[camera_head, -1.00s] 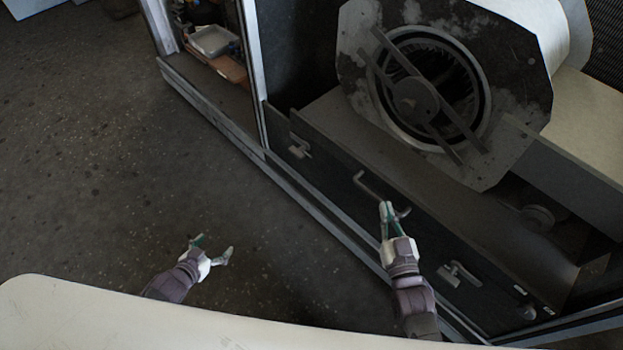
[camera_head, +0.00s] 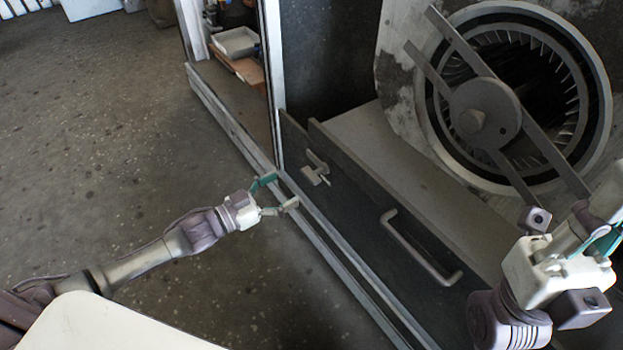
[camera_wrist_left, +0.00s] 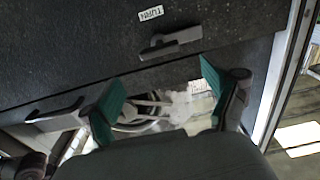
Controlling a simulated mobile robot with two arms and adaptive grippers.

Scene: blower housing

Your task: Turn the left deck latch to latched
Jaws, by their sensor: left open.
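The left deck latch (camera_head: 316,170) is a small grey lever on the dark deck panel, left of the bar handle. In the left wrist view the latch (camera_wrist_left: 172,42) lies ahead of the fingers, beside an upside-down "TURN" label (camera_wrist_left: 150,13). My left gripper (camera_head: 283,192) is open and empty, its green-padded fingers just short of the latch and not touching it. Both fingers also show in the left wrist view (camera_wrist_left: 160,105). My right gripper (camera_head: 600,242) is at the right edge, partly cut off, right of the bar handle.
The bar handle (camera_head: 418,248) sits on the deck panel. The blower wheel (camera_head: 490,112) with its crossbars stands behind. A pale frame rail (camera_head: 225,125) runs along the panel's foot. A shelf with a white tray (camera_head: 236,42) is at upper left. The floor at left is clear.

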